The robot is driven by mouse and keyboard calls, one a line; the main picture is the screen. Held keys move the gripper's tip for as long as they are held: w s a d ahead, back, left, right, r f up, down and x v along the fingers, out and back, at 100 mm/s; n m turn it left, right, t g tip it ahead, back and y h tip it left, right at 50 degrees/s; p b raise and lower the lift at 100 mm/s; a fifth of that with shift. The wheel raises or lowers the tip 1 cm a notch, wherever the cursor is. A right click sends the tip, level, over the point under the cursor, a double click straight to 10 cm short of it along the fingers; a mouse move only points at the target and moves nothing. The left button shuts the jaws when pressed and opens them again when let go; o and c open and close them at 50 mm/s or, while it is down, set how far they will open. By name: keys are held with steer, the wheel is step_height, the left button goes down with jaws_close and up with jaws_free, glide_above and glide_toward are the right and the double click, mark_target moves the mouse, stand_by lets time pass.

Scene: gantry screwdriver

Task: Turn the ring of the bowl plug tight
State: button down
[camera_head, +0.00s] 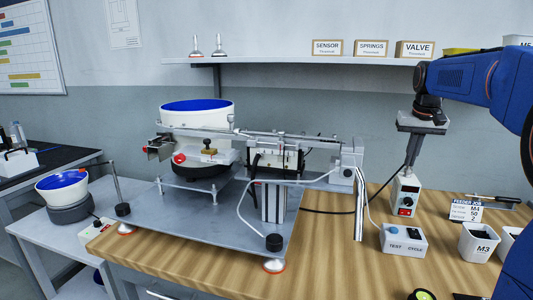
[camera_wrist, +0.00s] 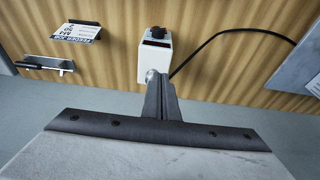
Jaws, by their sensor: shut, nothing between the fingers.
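The white controller box (camera_head: 405,196) stands on the wooden bench, with a red display and a dark knob on its front. In the wrist view the box (camera_wrist: 154,60) is beyond my fingers. A small round silvery piece (camera_wrist: 151,75), which looks like the ring of the bowl plug, shows at the box's near edge, beside my fingertips. The fingers partly hide it, and I cannot tell whether they touch it. A black cable (camera_wrist: 205,43) leaves this area. My gripper (camera_head: 408,173) points down at the top rear of the box, shut and empty; it also shows in the wrist view (camera_wrist: 157,80).
The feeder with its blue-lined bowl (camera_head: 197,114) stands on a metal plate (camera_head: 190,232) to the left. The test cycle box (camera_head: 403,239), the job card (camera_head: 466,210) and the M3 bin (camera_head: 478,243) stand near the controller. A shelf (camera_head: 290,62) runs along the wall.

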mark_target(408, 171)
steer(key=shift+w+v, duration=0.25)
steer(key=shift+v, duration=0.9)
steer(key=shift+d+r, duration=0.1)
steer(key=shift+s+d+f, duration=0.1)
steer(key=shift+d+f, duration=0.35)
steer(key=shift+f, duration=0.55)
steer(key=shift+w+d+f, duration=0.1)
steer(key=shift+d+f, duration=0.3)
steer(key=shift+f, duration=0.65)
steer(key=shift+s+d+f, duration=0.1)
steer(key=shift+d+f, duration=0.35)
steer(key=shift+f, duration=0.55)
steer(key=shift+w+a, duration=0.2)
steer(key=shift+a, duration=0.45)
steer(key=shift+w+a, duration=0.25)
steer(key=shift+a, duration=0.2)
steer(key=shift+s+a, duration=0.1)
steer(key=shift+s, duration=0.1)
